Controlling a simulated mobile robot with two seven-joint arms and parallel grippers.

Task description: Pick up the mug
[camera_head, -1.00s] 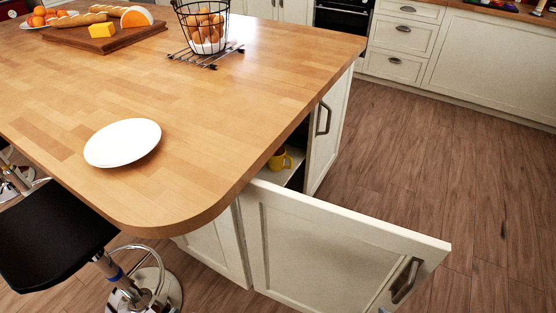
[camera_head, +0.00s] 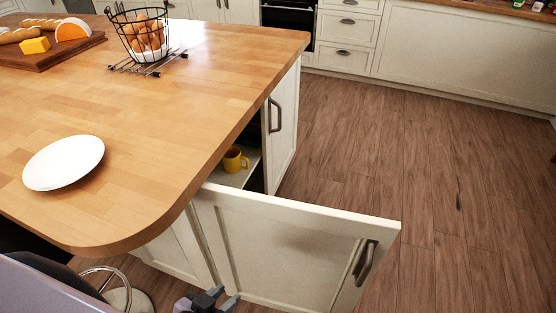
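A yellow mug (camera_head: 232,161) stands upright on a pale shelf inside the open cabinet of the island, partly in shadow below the countertop edge. My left gripper (camera_head: 222,297) shows at the bottom edge, in front of the open cabinet door and well apart from the mug. Its two fingertips stand apart with nothing seen between them, so it looks open. Much of it is cut off by the frame edge. My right gripper is not in view.
The open cabinet door (camera_head: 290,245) sticks out between my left gripper and the mug. The wooden countertop (camera_head: 150,110) overhangs the cabinet and holds a white plate (camera_head: 63,162) and a wire egg basket (camera_head: 145,35). The floor (camera_head: 440,190) on the right is clear.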

